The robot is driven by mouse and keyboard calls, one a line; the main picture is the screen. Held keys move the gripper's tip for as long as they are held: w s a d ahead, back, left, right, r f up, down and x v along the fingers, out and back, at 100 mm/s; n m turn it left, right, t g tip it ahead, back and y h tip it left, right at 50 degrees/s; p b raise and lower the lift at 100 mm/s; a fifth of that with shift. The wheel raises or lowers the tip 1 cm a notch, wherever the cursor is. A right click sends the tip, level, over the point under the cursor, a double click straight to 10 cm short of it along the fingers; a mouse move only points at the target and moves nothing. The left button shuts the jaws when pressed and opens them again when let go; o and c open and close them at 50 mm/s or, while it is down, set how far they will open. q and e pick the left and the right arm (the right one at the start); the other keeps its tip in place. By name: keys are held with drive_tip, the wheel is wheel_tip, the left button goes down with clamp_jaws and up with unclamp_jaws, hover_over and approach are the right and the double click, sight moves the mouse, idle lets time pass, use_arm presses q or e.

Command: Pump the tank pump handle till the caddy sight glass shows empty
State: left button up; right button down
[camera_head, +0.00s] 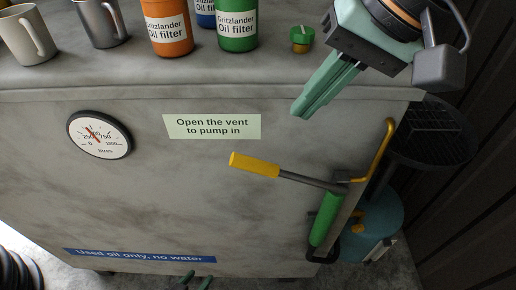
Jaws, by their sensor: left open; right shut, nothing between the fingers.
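The tank pump handle (254,165) has a yellow grip on a dark lever that points left, nearly level, from the green pump body (325,218) at the tank's right end. The caddy (376,222) is a teal round vessel on the floor behind the pump, partly hidden by it; I cannot make out its sight glass. My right gripper (300,108) is shut and empty, above and right of the yellow grip, apart from it. Only the fingertips of my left gripper (197,282) show at the bottom edge; they are open, below the tank front.
The grey tank (180,180) carries a dial gauge (99,134) and a vent sign (211,126). On its top stand mugs (105,22), oil filter cans (167,27) and a green-and-brass cap (301,39). A yellow curved pipe (384,150) and black drain pan (435,130) are at right.

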sight(254, 163)
drive_tip(key=x, duration=1.4)
drive_tip(key=shift+a, duration=0.1)
use_arm(q)
drive_tip(key=shift+s, duration=0.1)
use_arm(e)
drive_tip(key=shift+w, duration=0.1)
use_arm(q)
drive_tip(key=shift+s+a, duration=0.1)
drive_tip(key=shift+f, duration=0.15)
use_arm(e)
drive_tip(key=shift+a+f, duration=0.1)
